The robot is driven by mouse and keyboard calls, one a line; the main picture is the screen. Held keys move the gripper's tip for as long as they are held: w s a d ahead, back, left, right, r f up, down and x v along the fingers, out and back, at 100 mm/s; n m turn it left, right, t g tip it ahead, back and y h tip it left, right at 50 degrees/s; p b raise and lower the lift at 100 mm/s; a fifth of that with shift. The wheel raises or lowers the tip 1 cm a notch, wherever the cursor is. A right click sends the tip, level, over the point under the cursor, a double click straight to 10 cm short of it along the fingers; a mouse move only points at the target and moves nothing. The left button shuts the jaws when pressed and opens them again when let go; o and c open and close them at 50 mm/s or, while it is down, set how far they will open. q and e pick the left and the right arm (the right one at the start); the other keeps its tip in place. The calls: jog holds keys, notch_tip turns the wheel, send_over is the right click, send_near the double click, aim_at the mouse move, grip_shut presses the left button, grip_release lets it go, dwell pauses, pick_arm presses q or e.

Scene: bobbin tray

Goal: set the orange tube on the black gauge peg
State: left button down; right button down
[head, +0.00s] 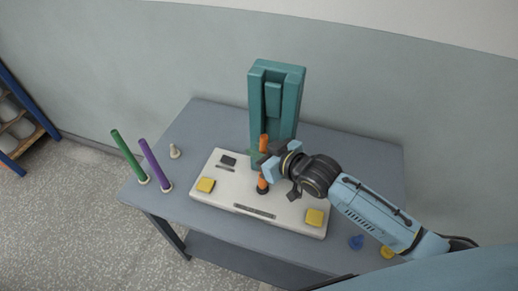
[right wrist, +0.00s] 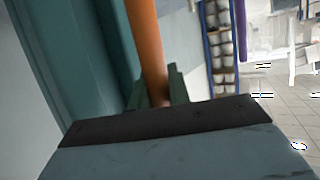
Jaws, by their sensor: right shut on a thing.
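The orange tube (head: 262,180) stands roughly upright over the white gauge base (head: 226,191), in front of the teal tower. My right gripper (head: 265,161) is shut around its middle, with tube showing above and below the fingers. In the right wrist view the orange tube (right wrist: 148,45) runs down between the two fingertips (right wrist: 158,92). The black gauge peg (head: 262,190) shows only as a dark foot directly under the tube's lower end. I cannot tell whether the tube is fully seated on it. My left gripper is not in view.
The teal tower (head: 290,105) stands close behind the gripper. A green tube (head: 128,156) and a purple tube (head: 155,163) stand at the table's left, near a short cream peg (head: 174,151). Blue (head: 356,242) and yellow (head: 388,252) pieces lie at the right, beneath my arm.

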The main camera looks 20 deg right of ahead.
jog(key=shift+f+b, duration=0.3)
jog(key=shift+f, duration=0.4)
jog(key=c, duration=1.2)
grip_release()
jog(key=shift+c, duration=0.2)
jog(key=shift+s, duration=0.1)
jog(key=v, duration=1.3)
jog(key=shift+d, duration=0.15)
jog(key=shift+s, duration=0.1)
